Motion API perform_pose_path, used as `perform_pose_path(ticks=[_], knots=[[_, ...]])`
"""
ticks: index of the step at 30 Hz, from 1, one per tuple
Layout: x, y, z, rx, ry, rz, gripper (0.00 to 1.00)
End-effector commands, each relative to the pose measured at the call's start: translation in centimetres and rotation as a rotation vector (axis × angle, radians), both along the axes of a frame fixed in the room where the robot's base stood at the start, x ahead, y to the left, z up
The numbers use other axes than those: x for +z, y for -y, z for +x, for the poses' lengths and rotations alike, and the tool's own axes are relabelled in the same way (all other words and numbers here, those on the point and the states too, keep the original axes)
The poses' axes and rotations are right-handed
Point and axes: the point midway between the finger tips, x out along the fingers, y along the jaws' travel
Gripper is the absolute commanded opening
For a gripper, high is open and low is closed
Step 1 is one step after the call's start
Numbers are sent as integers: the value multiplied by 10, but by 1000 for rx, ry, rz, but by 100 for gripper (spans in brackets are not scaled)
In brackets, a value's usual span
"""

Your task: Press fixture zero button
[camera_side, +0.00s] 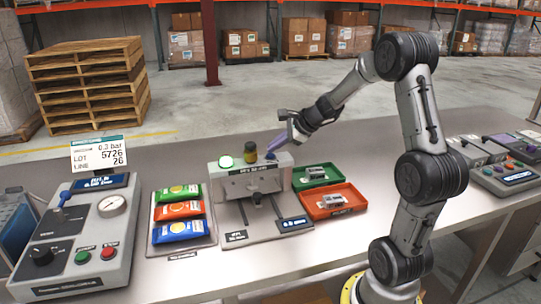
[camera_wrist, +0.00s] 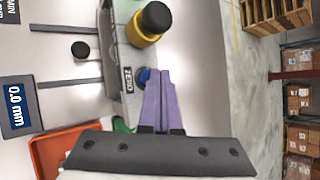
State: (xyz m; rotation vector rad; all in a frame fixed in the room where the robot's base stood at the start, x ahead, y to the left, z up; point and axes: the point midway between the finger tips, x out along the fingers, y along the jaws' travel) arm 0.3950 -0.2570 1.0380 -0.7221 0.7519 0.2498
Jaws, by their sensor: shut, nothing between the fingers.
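In the wrist view the blue button (camera_wrist: 143,75) sits beside a label reading ZERO (camera_wrist: 128,80), partly covered by my fingers. My gripper (camera_side: 274,148) has purple fingers, shut together and empty. In the wrist view the fingertips (camera_wrist: 163,74) are right at the button's edge. I cannot tell whether they touch it. The fixture's display (camera_wrist: 17,108) reads 0.0 mm.
The yellow and black knob also shows close by in the wrist view (camera_wrist: 149,22). Red (camera_side: 347,203) and green (camera_side: 328,171) trays lie right of the fixture. A tray of colored packets (camera_side: 180,210) and a control panel (camera_side: 70,245) stand left. Another device (camera_side: 512,178) stands far right.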

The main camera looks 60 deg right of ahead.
Motion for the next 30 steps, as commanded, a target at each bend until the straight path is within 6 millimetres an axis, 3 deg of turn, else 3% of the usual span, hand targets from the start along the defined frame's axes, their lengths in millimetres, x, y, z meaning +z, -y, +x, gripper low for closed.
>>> perform_pose_path(ticks=[14, 30], knots=[[9, 0, 0, -1, 2, -1, 0], [54, 0, 1, 0, 4, -2, 0]])
